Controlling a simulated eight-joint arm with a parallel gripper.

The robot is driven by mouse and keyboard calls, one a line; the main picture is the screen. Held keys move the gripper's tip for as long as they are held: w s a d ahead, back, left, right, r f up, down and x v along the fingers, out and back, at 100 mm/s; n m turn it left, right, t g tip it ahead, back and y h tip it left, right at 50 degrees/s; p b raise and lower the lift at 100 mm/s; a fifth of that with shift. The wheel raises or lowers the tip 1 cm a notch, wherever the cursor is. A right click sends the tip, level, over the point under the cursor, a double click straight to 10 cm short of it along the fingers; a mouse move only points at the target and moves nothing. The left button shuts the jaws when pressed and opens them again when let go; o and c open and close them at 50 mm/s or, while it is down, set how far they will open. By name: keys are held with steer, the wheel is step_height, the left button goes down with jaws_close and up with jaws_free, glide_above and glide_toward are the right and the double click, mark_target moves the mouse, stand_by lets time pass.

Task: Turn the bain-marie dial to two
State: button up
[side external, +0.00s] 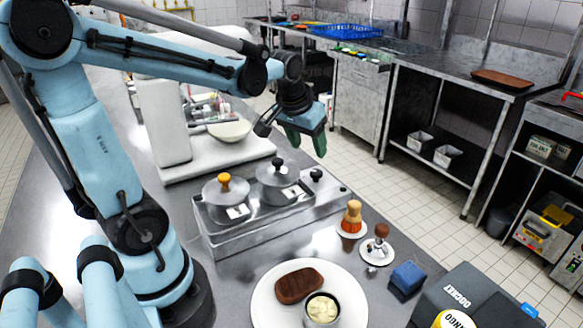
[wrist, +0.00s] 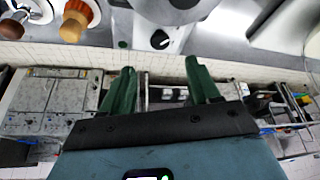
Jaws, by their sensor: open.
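The bain-marie (side external: 235,233) is a steel unit on the counter holding two lidded pots. Its dial (wrist: 160,40) shows in the wrist view as a black knob with a pale pointer mark on a light panel; I cannot read the numbers. In the side view a black knob (side external: 316,175) at the unit's right end appears to be this dial. My gripper (side external: 306,140) is above and beyond that end, fingers pointing down. In the wrist view its green fingers (wrist: 160,80) are apart and empty, with the dial ahead of the gap, not touched.
One pot has an orange-knobbed lid (side external: 224,180), the other a black-knobbed lid (side external: 278,164). A brush (side external: 352,216), a wooden-handled tool (side external: 380,241) and a blue sponge (side external: 407,277) stand nearby. A plate (side external: 262,305) with meat is in front. A white scale (side external: 165,125) stands behind.

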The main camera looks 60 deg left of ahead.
mark_target(316, 172)
steer(key=shift+v, duration=1.45)
steer(key=w+f+n, duration=0.1)
steer(key=f+n, duration=0.2)
steer(key=w+a+f+n+g+y, duration=0.1)
steer(key=w+f+n, duration=0.1)
steer(key=f+n, duration=0.1)
steer(key=w+f+n+g+y, duration=0.1)
steer(key=f+n, duration=0.2)
steer(key=f, duration=0.2)
steer(key=shift+w+a+f, duration=0.15)
steer(key=shift+w, duration=0.25)
steer(key=c, duration=1)
steer(key=shift+c, duration=0.2)
